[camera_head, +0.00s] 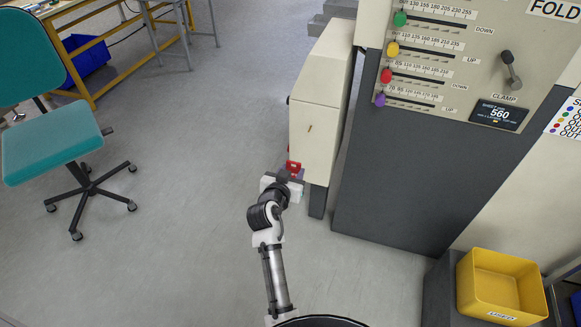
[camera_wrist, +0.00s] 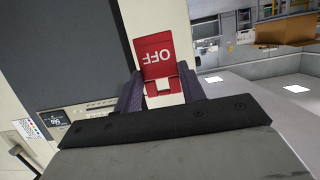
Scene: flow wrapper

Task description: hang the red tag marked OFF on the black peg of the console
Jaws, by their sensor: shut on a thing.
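The red tag (camera_wrist: 157,56) fills the upper middle of the wrist view, its white OFF upside down. My gripper (camera_wrist: 161,92) is shut on the tag's narrower end, one dark finger on each side. In the head view the tag (camera_head: 293,166) shows as a small red patch at the tip of my gripper (camera_head: 291,174), in front of the cream cabinet (camera_head: 318,105) near its lower left. A small dark knob (camera_head: 289,100) shows on that cabinet's left edge; I cannot tell whether it is the black peg. Contact between tag and cabinet cannot be told.
A control panel (camera_head: 450,55) with coloured knobs and a black lever (camera_head: 510,70) stands at the upper right, above a dark grey base (camera_head: 395,180). A yellow bin (camera_head: 500,287) is at the lower right. A teal chair (camera_head: 55,155) stands left. The floor between is clear.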

